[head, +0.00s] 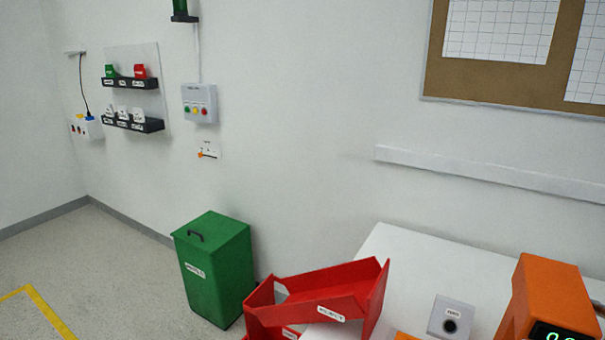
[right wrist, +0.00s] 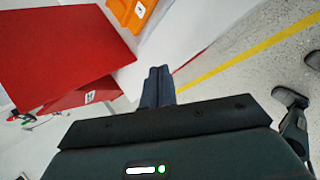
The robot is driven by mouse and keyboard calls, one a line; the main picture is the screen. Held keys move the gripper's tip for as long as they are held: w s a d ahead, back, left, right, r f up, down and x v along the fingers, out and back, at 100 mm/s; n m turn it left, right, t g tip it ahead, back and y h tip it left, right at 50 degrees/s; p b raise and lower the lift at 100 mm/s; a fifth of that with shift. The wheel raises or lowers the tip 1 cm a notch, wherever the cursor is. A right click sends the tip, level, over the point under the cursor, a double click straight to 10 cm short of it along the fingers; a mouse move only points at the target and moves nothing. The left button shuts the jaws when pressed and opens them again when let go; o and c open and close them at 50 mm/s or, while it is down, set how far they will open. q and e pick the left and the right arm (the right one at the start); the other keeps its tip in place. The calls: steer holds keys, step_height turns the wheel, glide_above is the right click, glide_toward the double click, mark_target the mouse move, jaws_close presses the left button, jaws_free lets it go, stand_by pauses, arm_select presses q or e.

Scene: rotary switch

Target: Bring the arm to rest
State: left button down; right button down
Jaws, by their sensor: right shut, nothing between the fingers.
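My right gripper (right wrist: 158,86) shows in the right wrist view, its two dark fingers shut together with nothing between them. It points toward the white table edge and the floor beyond. Neither gripper shows in the head view. A small white plate with an orange pointer (head: 205,154), which looks like a rotary switch, is on the wall below a grey box with coloured buttons (head: 199,104). The gripper is not seen near it.
A red chute (head: 335,295) stands at the white table (head: 400,250). A green bin (head: 215,268) stands by the wall. Floor at left is clear.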

steer(key=s+a+f+m+t, duration=0.1)
steer(key=s+a+f+m, duration=0.1)
steer(key=s+m, duration=0.6)
steer(key=s+a+f+m+t+y, duration=0.1)
steer(key=s+f+m, duration=0.3)
steer(key=s+m, duration=0.4)
steer(key=a+m, duration=0.1)
steer(key=m, duration=0.2)
steer(key=shift+s+f+m+y, duration=0.3)
steer(key=shift+s+f+m, duration=0.1)
